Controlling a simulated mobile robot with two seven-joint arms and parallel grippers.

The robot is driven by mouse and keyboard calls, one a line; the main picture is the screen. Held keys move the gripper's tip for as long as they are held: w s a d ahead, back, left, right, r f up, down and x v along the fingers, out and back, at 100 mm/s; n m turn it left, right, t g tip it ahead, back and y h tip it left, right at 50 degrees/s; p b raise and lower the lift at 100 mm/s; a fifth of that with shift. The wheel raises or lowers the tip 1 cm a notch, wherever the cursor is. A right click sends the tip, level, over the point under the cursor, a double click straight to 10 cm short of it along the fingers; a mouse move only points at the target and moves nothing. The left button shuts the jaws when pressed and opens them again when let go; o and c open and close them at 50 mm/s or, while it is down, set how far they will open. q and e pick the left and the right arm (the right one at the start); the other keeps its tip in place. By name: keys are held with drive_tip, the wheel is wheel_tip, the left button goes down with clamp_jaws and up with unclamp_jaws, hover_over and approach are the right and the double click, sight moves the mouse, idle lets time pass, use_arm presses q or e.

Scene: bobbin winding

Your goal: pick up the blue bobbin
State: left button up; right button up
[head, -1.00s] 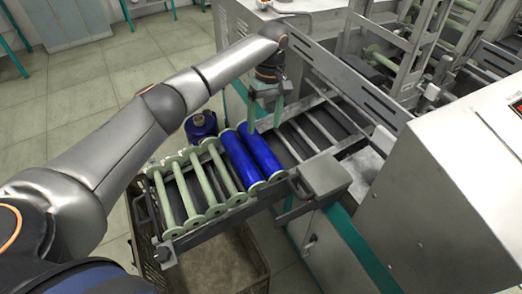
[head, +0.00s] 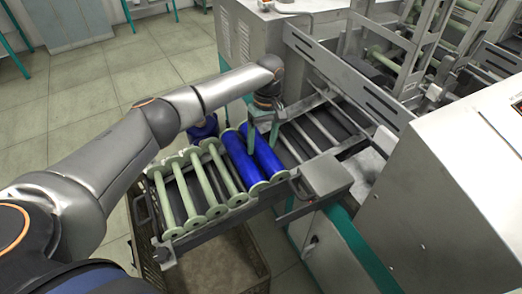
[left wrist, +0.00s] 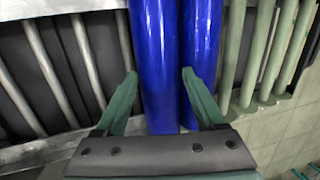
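Two full blue bobbins lie side by side on the rack, the left one (head: 240,160) beside the empty green bobbins and the right one (head: 268,156) beside bare rails. My left gripper (head: 262,138) is over their far ends, fingers pointing down and apart. In the left wrist view my left gripper (left wrist: 158,77) is open, with one blue bobbin (left wrist: 154,50) between its fingers in the picture. The other blue bobbin (left wrist: 201,35) runs behind the right-hand finger. I cannot tell whether the fingers touch either one. My right gripper is not in view.
Several empty green bobbins (head: 187,193) fill the rack's left part. A brown crate (head: 262,252) stands below. The machine's grey side plate (head: 345,75) rises behind the bare rails, and a large light cabinet (head: 440,190) stands at the right. A dark blue object (head: 204,128) is partly hidden behind my arm.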

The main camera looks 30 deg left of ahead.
use_arm(q)
drive_tip(key=shift+f, duration=0.15)
clamp_jaws()
idle(0.4)
